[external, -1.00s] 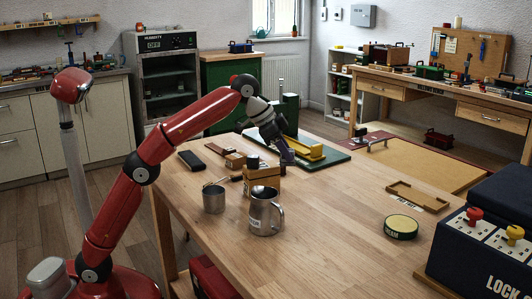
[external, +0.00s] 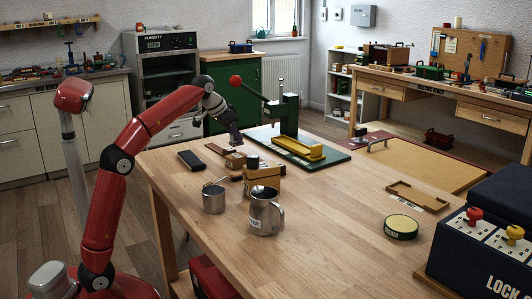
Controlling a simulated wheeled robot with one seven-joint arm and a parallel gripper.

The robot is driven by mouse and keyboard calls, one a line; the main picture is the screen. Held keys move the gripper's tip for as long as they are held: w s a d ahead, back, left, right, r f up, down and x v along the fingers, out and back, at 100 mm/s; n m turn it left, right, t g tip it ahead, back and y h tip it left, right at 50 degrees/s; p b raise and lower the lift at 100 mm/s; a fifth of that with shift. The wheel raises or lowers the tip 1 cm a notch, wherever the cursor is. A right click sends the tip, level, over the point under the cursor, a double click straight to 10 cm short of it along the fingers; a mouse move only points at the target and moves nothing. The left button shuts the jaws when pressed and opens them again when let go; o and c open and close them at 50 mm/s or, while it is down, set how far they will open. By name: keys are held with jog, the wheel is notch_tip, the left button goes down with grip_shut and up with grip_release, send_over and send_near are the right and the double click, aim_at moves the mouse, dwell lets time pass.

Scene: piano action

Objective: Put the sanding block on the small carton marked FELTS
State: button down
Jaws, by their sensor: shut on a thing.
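My gripper (external: 234,136) is over the far left part of the wooden table, pointing down. It is shut on a small dark block, which I take to be the sanding block (external: 236,141); its outline is hard to tell from the fingers. Just below it is a small brown carton (external: 235,160). A larger tan box (external: 263,178) stands nearer the camera. No FELTS mark is readable on either, so I cannot tell which one bears it. Whether the held block touches the small carton is not clear; it appears above it.
A metal mug (external: 265,214) and a metal pot (external: 213,199) stand in front of the boxes. A black case (external: 191,160) lies to the left. A green press with a yellow part (external: 298,149) stands to the right. The table's middle is clear.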

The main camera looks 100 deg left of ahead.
aim_at(231, 138)
jog(key=shift+f+b, duration=0.7)
jog(key=shift+f, duration=1.2)
jog(key=shift+f, duration=0.1)
jog(key=c, duration=1.2)
grip_release()
jog(key=shift+d+r, duration=0.1)
jog(key=shift+r, duration=0.25)
jog(key=p+v, duration=0.3)
jog(key=v, duration=0.8)
jog(key=shift+s+r, duration=0.2)
